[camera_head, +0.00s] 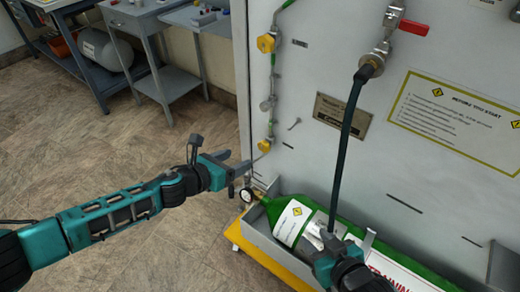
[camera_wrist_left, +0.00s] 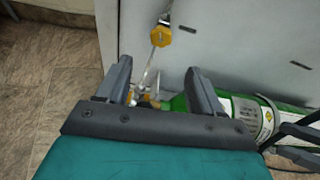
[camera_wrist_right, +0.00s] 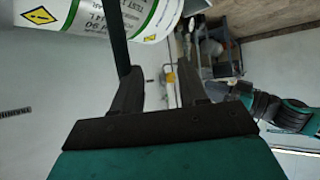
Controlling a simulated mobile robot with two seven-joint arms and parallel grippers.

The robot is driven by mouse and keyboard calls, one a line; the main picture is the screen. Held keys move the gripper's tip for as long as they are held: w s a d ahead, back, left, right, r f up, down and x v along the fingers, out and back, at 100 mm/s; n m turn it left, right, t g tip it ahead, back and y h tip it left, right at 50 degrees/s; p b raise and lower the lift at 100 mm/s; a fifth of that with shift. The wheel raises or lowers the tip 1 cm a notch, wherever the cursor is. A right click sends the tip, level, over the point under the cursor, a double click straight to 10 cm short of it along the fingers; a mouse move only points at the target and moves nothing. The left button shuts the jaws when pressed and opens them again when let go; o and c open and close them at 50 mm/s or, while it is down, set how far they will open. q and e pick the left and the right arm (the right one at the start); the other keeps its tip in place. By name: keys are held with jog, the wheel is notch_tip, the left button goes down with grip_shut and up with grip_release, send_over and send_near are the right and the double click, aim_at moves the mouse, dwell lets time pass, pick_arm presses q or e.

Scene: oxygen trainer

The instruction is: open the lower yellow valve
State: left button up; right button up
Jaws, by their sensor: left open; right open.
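The lower yellow valve (camera_head: 264,146) is a small yellow knob on the thin pipe down the panel's left side. In the left wrist view the yellow valve (camera_wrist_left: 161,36) shows above and beyond the fingertips. My left gripper (camera_head: 238,168) is open and empty, just left of and below that valve, apart from it. It also shows in the left wrist view (camera_wrist_left: 160,80). My right gripper (camera_head: 345,240) is open over the green cylinder, by the black hose; I cannot tell if it touches either. It also shows in the right wrist view (camera_wrist_right: 160,75).
An upper yellow valve (camera_head: 266,42) sits higher on the pipe. The green cylinder (camera_head: 340,222) lies in a tray with a yellow edge (camera_head: 238,240), a gauge (camera_head: 247,195) at its end. A black hose (camera_head: 347,130) hangs from a red-handled valve (camera_head: 413,28).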

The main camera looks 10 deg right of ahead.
aim_at(262, 148)
pick_arm(q)
jog(key=b+x, duration=0.4)
jog(key=x, duration=0.6)
jog(key=shift+f, duration=0.2)
jog(key=shift+b+x, duration=0.65)
jog(key=shift+x, duration=0.1)
pick_arm(e)
jog(key=shift+w+a+f, duration=0.3)
jog(key=shift+a+f, duration=0.2)
jog(key=shift+f, duration=0.05)
jog(key=shift+w+a+f, duration=0.3)
jog(key=shift+a+f, duration=0.2)
jog(key=shift+f, duration=0.05)
pick_arm(q)
jog(key=shift+r, duration=0.15)
jog(key=c, duration=1)
jog(key=shift+c, duration=0.3)
pick_arm(e)
jog(key=shift+s+f, duration=0.1)
jog(key=shift+f, duration=0.05)
